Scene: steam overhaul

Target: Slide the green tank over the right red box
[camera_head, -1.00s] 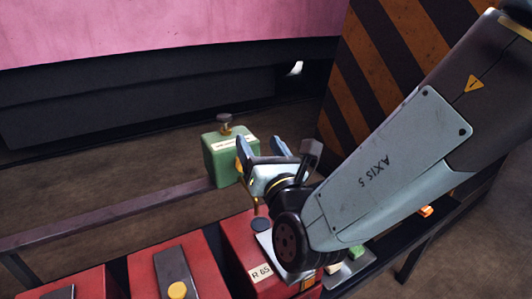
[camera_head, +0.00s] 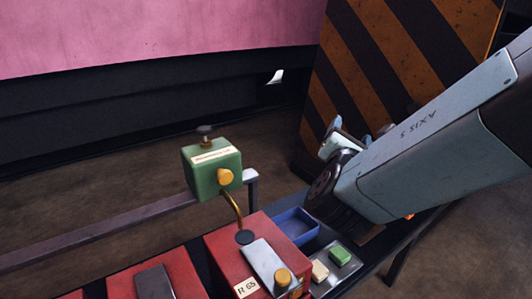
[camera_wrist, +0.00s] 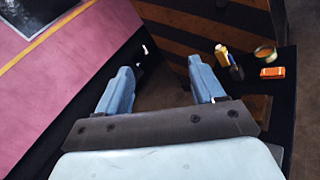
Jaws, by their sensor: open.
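The green tank (camera_head: 206,177) has a dark knob on top, a pale label and a yellow knob on its front. It sits upright at the rail (camera_head: 120,217), near the rail's right end. A curved yellow pipe (camera_head: 233,205) runs from under it toward a dark round port on the right red box (camera_head: 222,257), labelled R 65. In the picture the tank is above and behind this box's back edge; exact alignment is hard to tell. My gripper (camera_head: 350,130) is open and empty, right of the tank and apart from it. The wrist view shows both fingers (camera_wrist: 160,82) spread with nothing between.
More red boxes (camera_head: 158,272) stand to the left. A blue tray (camera_head: 296,225) and a plate with a green block (camera_head: 340,255) lie right of the box. A striped panel (camera_head: 400,60) stands behind my gripper. The wrist view shows an orange item (camera_wrist: 272,73) and a yellow bottle (camera_wrist: 222,55).

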